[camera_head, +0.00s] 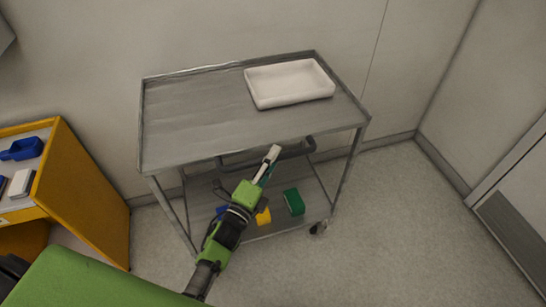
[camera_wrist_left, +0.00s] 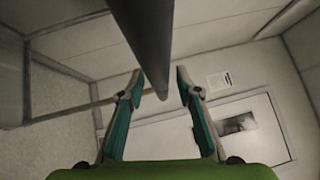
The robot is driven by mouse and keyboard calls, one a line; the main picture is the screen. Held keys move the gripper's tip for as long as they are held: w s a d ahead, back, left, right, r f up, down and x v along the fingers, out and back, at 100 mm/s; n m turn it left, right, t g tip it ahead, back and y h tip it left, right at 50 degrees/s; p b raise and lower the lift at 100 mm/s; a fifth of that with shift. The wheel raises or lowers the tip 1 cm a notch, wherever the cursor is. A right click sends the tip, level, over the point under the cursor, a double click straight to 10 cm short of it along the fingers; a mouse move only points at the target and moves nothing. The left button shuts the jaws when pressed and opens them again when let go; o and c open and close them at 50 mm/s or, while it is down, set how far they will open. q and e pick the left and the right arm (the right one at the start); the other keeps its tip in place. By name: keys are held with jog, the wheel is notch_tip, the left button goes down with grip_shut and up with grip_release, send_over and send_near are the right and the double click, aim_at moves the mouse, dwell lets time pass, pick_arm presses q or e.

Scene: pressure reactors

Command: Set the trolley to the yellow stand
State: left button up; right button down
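The trolley (camera_head: 200,110) is a grey metal two-shelf cart by the back wall, with a dark handle bar (camera_head: 295,152) on its near side. The yellow stand (camera_head: 85,195) is at the left, with a gap between it and the trolley. My left gripper (camera_head: 270,160) is at the trolley's handle. In the left wrist view its fingers (camera_wrist_left: 160,82) are apart, and a dark bar (camera_wrist_left: 145,35) reaches down between the tips with space on both sides. I cannot tell whether a finger touches it. My right gripper is not in view.
A white tray (camera_head: 290,83) lies on the trolley's top. Green (camera_head: 294,202) and yellow (camera_head: 263,216) items lie on its lower shelf. The stand holds a blue scoop (camera_head: 22,149) and a white box (camera_head: 21,183). Floor (camera_head: 400,230) is clear at right, before a door (camera_head: 525,190).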

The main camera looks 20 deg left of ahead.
pick_arm(q)
jog(key=shift+w, duration=0.15)
jog(key=shift+c, duration=0.4)
grip_shut()
jog(key=shift+s+a, duration=0.2)
jog(key=shift+a, duration=0.15)
jog(key=s+a, duration=0.7)
jog(key=a, duration=0.4)
jog(key=s+a, duration=0.7)
jog(key=a, duration=0.3)
jog(key=shift+s+a+b, duration=0.3)
jog(key=shift+s+a, duration=0.05)
jog(key=shift+a, duration=0.05)
jog(key=shift+o, duration=0.4)
grip_release()
jog(key=shift+a, duration=0.1)
jog(key=shift+s, duration=0.15)
